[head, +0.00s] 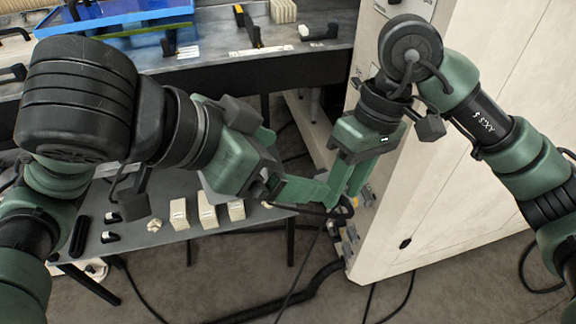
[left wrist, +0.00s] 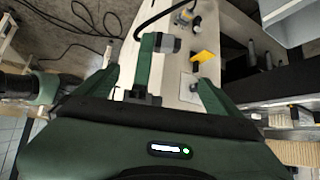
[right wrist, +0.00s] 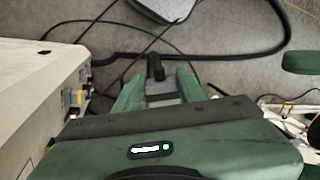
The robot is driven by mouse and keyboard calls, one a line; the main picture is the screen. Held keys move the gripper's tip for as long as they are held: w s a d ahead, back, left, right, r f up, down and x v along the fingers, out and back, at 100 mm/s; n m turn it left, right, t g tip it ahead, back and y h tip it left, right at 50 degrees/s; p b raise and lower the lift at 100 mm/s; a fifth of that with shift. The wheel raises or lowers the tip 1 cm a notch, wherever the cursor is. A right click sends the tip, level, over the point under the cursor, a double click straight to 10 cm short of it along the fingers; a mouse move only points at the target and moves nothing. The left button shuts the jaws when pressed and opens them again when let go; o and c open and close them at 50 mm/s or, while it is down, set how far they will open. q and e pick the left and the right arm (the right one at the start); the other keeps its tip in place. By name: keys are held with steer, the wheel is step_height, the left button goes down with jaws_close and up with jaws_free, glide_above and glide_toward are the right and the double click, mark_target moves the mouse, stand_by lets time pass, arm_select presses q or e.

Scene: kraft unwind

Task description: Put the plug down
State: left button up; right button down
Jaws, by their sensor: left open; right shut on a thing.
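My right gripper (head: 344,194) points down beside the white cabinet's lower side. It is shut on the plug (right wrist: 162,90), a grey block with a black end that shows between its fingers in the right wrist view. In the head view the plug is mostly hidden by the fingers. My left gripper (head: 298,168) is open, its fingers apart, close to the left of the right gripper. In the left wrist view its fingers (left wrist: 158,82) stand wide, with a green and grey part between them; whether they touch it I cannot tell.
The white cabinet (head: 450,180) stands at the right, with connectors (head: 350,240) low on its side. A low grey table (head: 160,235) with small blocks is at the left. A workbench (head: 230,65) with a blue tray (head: 115,30) is behind. Black cables (head: 300,300) lie across the floor.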

steer(key=shift+w, duration=0.1)
arm_select(q)
steer(key=x, duration=0.9)
steer(key=s+f+x, duration=0.1)
steer(key=x, duration=0.3)
steer(key=shift+f, duration=0.3)
steer(key=c, duration=1.5)
arm_select(e)
steer(key=c, duration=0.8)
jaws_free()
steer(key=shift+o, duration=0.2)
